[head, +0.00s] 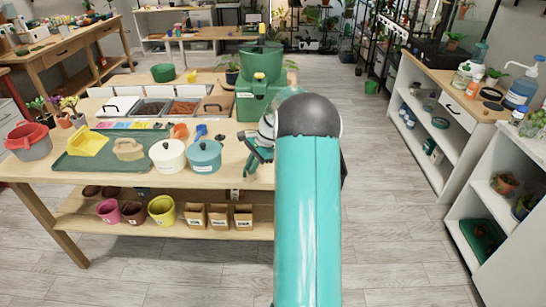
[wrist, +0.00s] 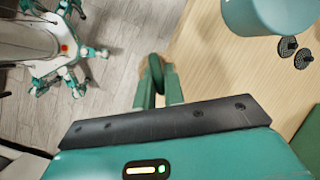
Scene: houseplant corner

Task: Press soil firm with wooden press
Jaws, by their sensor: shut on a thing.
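My gripper (wrist: 156,88) is shut on a dark green, rounded thing (wrist: 155,68) beyond the table's edge, over the floor. What this thing is I cannot tell. In the head view my gripper (head: 258,153) is at the table's right end, partly hidden by my arm. I cannot pick out a wooden press for sure. A tan tool (head: 128,149) lies on a green tray (head: 75,164) beside a yellow scoop (head: 88,142). Brown fill like soil (head: 184,107) shows in a bin at the back of the table.
A white lidded pot (head: 167,156) and a teal lidded pot (head: 205,157) stand near the front edge. A green machine (head: 258,92) stands at the right end. Two black perforated discs (wrist: 288,46) lie on the table. The floor (head: 385,200) to the right is clear.

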